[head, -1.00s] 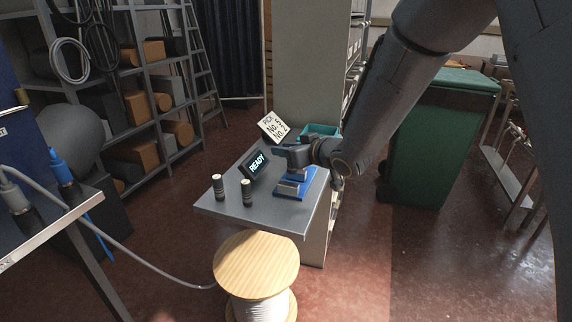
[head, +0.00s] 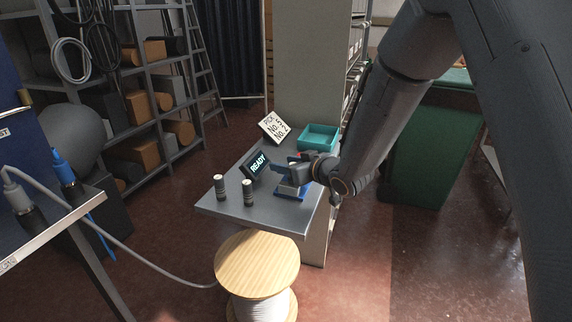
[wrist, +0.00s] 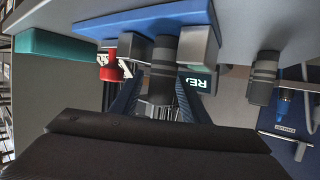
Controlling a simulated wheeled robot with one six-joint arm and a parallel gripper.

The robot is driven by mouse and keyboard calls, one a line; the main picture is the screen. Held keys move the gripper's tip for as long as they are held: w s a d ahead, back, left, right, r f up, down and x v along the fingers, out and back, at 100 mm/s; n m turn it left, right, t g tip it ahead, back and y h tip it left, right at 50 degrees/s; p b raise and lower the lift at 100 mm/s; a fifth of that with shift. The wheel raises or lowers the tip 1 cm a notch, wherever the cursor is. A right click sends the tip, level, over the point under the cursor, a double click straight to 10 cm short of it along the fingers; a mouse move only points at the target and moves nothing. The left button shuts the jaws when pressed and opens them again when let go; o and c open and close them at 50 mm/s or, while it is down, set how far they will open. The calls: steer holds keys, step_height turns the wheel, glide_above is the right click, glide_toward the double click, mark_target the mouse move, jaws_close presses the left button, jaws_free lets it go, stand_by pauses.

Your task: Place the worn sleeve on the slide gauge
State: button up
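The slide gauge (head: 292,192) is blue with a grey jaw block and sits on the metal table. The wrist view shows its blue base (wrist: 150,20) and two grey jaws (wrist: 198,48). A dark, grey-banded sleeve (wrist: 164,58) is between these jaws. My gripper (head: 281,170) is at the gauge. In the wrist view its two blue fingers (wrist: 160,88) flank the sleeve; whether both touch it is unclear. Two similar sleeves stand upright on the table to the left, one at the edge (head: 220,187) and one nearer the gauge (head: 248,193).
A READY display (head: 257,163) stands just left of the gauge. A card reading PICK (head: 273,127) and a teal tray (head: 319,137) are behind. A red part (wrist: 113,70) shows beside one jaw. A wooden spool (head: 257,265) stands in front of the table.

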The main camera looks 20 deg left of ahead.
steer(key=shift+r, duration=0.1)
steer(key=shift+d+r, duration=0.1)
steer(key=shift+d, duration=0.05)
steer(key=b+v, duration=0.1)
steer(key=v, duration=1)
steer(key=shift+s+d+b, duration=0.25)
steer(key=shift+s+b, duration=0.05)
steer(key=s+d+f+m+g+h, duration=0.1)
steer(key=s+d+f+m+h, duration=0.3)
steer(key=d, duration=0.7)
steer(key=w+d+f+m+h, duration=0.15)
steer(key=d+h, duration=0.35)
steer(key=d, duration=0.6)
steer(key=s+d+f+m+g+h, duration=0.1)
steer(key=s+d+m+g, duration=0.1)
steer(key=s, duration=0.7)
steer(key=s+d+f+m+g+h, duration=0.1)
steer(key=s+d+f+m+g, duration=0.1)
steer(key=s+d+g, duration=0.3)
steer(key=s+d+m, duration=0.1)
steer(key=s, duration=0.3)
steer(key=shift+s, duration=0.35)
